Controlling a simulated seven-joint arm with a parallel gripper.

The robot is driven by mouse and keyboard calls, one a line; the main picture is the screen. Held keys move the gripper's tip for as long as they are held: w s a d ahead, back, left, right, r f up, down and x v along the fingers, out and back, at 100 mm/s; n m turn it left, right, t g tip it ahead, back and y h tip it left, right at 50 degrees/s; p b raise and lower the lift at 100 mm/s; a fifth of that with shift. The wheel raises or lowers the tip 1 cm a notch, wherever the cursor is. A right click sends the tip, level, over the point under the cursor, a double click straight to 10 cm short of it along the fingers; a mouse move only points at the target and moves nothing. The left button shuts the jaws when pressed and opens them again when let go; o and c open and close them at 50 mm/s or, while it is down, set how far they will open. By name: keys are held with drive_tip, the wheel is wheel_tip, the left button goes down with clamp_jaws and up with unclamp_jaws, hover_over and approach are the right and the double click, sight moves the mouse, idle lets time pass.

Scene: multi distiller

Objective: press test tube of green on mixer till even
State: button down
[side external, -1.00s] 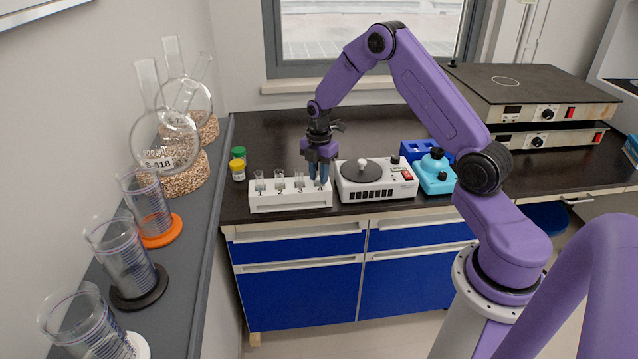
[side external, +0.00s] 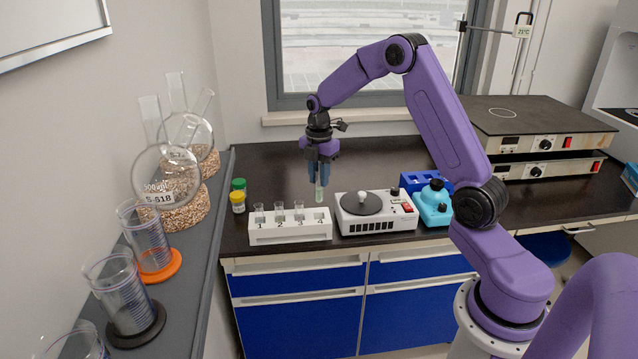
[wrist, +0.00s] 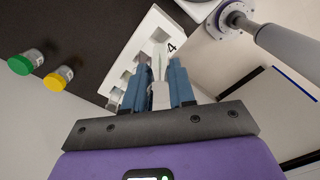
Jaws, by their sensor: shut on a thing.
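My gripper (side external: 319,180) is shut on a test tube (side external: 319,194) with pale green contents. It holds the tube upright above slot 4 of the white rack, clear of it. The held tube (wrist: 160,62) also shows between the fingers (wrist: 160,85) in the wrist view. The white rack (side external: 290,234) holds tubes in slots 1, 2 and 3; slot 4 looks empty. The mixer (side external: 376,222) is the white box with a round dark plate (side external: 356,206) and a pale knob on it, just right of the rack.
Green-capped and yellow-capped vials (side external: 238,202) stand left of the rack. A turquoise device (side external: 433,206) and a blue rack (side external: 410,181) stand right of the mixer. Stacked hotplates (side external: 530,125) are at back right. The counter behind the rack is clear.

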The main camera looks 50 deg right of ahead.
drive_tip(key=c, duration=1.8)
unclamp_jaws()
clamp_jaws()
drive_tip(key=s+d+r+m, duration=0.15)
drive_tip(key=s+d, duration=0.25)
drive_tip(key=d, duration=0.5)
drive_tip(key=s+d+r+m, duration=0.1)
drive_tip(key=s+d+m, duration=0.25)
drive_tip(key=d, duration=0.55)
drive_tip(key=s+d+f+m, duration=0.1)
drive_tip(key=s+d+m, duration=0.2)
drive_tip(key=s+d, duration=1)
drive_tip(key=shift+s+f+m, duration=0.35)
drive_tip(key=shift+s+m, duration=0.05)
drive_tip(key=shift+s, duration=0.65)
drive_tip(key=shift+f, duration=1.15)
